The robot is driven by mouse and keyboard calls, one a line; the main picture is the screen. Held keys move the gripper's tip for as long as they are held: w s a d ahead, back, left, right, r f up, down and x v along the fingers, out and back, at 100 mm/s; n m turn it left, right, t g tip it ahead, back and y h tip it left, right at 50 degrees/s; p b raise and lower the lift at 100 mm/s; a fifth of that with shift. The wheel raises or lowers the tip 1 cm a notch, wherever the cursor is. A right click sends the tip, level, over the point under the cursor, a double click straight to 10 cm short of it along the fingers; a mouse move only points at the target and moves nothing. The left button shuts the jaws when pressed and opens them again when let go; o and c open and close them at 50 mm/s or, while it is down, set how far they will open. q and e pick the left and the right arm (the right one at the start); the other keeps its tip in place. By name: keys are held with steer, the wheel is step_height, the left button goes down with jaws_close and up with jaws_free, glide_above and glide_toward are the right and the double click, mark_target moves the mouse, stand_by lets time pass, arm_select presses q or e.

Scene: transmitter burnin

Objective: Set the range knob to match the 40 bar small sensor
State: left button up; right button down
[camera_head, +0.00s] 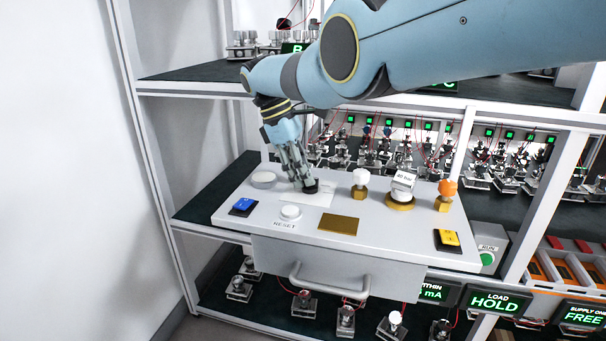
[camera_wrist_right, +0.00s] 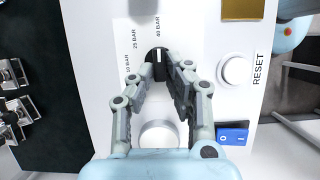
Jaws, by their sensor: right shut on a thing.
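The black range knob (camera_head: 312,189) sits on a white label plate on top of the grey-white panel box (camera_head: 240,208). My right gripper (camera_head: 303,184) reaches down to it and is shut on it. In the right wrist view the range knob (camera_wrist_right: 157,57) is between the fingertips of my right gripper (camera_wrist_right: 161,76). Its white pointer line points towards the 40 BAR mark; 25 BAR and 10 BAR are printed to the left. A small sensor (camera_head: 403,180) labelled 40 bar stands in a brass ring on the panel. My left gripper is not in view.
On the panel are a white RESET button (camera_head: 290,212), a blue switch (camera_head: 243,206), a yellow switch (camera_head: 447,239), a brass plate (camera_head: 338,225), and white-topped (camera_head: 360,177) and orange-topped (camera_head: 447,188) brass fittings. Shelves with several wired sensors stand behind.

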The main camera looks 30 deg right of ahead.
steer(key=c, duration=1.3)
jaws_free()
steer(key=shift+c, duration=0.2)
